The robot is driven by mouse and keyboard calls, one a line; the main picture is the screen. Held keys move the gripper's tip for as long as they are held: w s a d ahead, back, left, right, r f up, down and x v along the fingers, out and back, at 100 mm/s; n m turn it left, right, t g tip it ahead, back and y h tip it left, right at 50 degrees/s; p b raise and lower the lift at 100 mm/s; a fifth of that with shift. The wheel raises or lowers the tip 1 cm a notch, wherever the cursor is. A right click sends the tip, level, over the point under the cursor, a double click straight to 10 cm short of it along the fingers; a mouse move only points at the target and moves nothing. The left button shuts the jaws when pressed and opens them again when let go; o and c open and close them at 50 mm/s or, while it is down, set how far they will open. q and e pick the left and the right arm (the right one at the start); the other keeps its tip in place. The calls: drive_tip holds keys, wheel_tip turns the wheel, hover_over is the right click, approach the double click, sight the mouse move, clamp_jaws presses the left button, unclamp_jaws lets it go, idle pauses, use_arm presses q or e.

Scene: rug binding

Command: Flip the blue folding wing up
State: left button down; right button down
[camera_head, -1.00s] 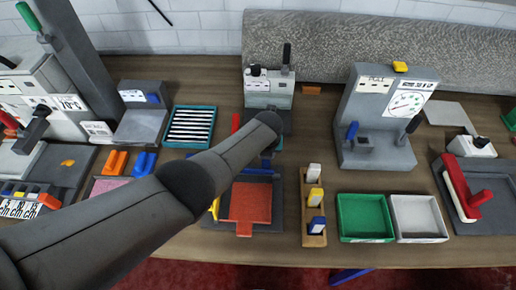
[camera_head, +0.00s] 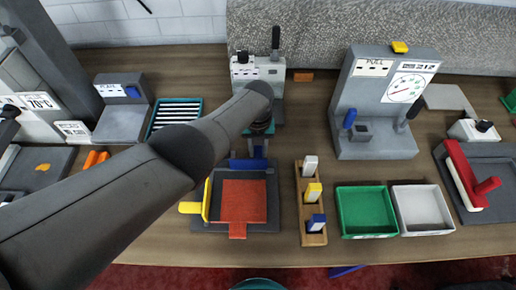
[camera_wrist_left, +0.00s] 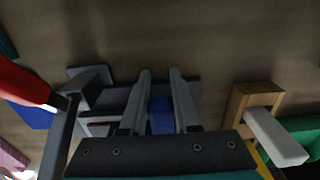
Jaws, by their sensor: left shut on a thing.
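A red square mat (camera_head: 244,201) lies on a dark grey fixture (camera_head: 272,222) in the head view. The blue folding wing (camera_head: 247,163) is at the fixture's far edge, partly hidden by my left arm. A yellow wing (camera_head: 206,203) with a handle is at the left edge. My left gripper (camera_head: 260,142) is just beyond the far edge, pointing down. In the left wrist view, my left gripper (camera_wrist_left: 160,98) has its fingers either side of a blue part (camera_wrist_left: 161,116), which looks like the wing's handle; it is shut on it. My right gripper is out of view.
A grey machine with a black lever (camera_head: 276,72) stands close behind my left gripper. A wooden rack (camera_head: 304,208) with several coloured blocks is right of the fixture. Green (camera_head: 365,212) and white (camera_head: 421,210) trays lie beyond it. A striped teal tray (camera_head: 176,114) is at the back left.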

use_arm(q)
drive_tip(key=shift+s, duration=0.1)
drive_tip(key=c, duration=0.6)
unclamp_jaws()
drive_tip(key=shift+c, duration=0.2)
wheel_tip(320, 180, up, 6)
drive_tip(key=p, duration=0.4)
wheel_tip(320, 180, up, 9)
drive_tip(key=p, duration=0.2)
drive_tip(key=shift+w, duration=0.2)
